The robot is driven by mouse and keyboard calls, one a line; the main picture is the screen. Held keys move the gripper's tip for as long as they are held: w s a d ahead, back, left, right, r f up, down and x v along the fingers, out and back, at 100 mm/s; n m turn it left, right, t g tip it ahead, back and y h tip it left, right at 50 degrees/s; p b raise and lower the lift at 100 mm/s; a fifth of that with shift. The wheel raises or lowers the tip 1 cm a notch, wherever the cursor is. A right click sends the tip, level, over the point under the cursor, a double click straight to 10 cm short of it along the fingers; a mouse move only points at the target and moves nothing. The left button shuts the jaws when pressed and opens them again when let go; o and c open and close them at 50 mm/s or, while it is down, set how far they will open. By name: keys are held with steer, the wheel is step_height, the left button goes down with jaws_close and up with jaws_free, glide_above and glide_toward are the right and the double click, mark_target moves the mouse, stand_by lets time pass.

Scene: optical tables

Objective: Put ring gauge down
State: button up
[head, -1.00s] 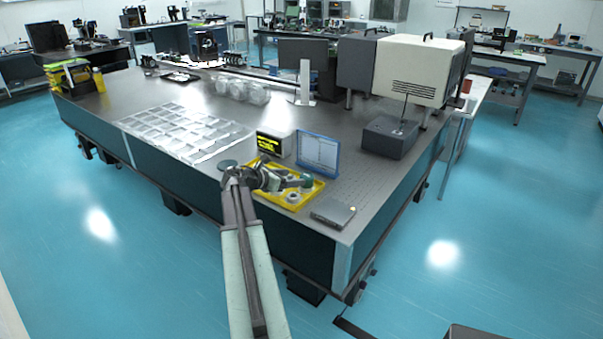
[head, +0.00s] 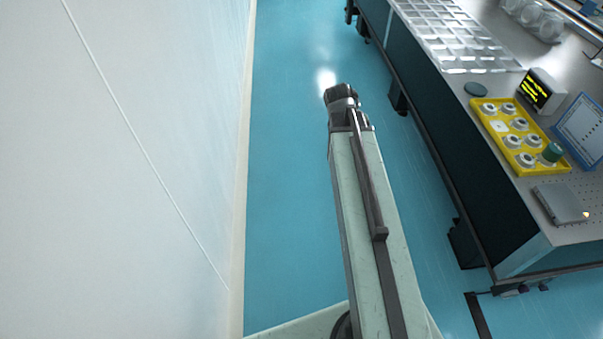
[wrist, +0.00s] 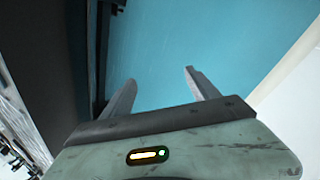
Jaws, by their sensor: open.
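My gripper (head: 342,92) is over the blue floor in the head view, well left of the table and apart from it. In the wrist view my gripper (wrist: 160,80) has its two fingers spread, with only floor between them. A yellow tray (head: 545,171) lies on the table near its front edge. It holds several pale ring-shaped parts, such as a ring (head: 527,160) near its front end, and a green cylinder (head: 552,152). I cannot tell which of the rings is the ring gauge.
A dark green disc (head: 476,89) lies behind the tray on the table. A display box (head: 543,90), a blue-framed panel (head: 582,130) and a flat grey box (head: 560,203) stand around the tray. A white wall (head: 120,170) is on the left, with open floor before the table.

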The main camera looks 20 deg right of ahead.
steer(key=s+a+f+m+y, duration=0.1)
steer(key=s+a+m+y, duration=0.1)
steer(key=a, duration=2.3)
steer(key=shift+f+m+y, duration=0.4)
steer(key=shift+m+y, duration=0.3)
steer(key=shift+y, duration=0.5)
steer(key=shift+d, duration=0.1)
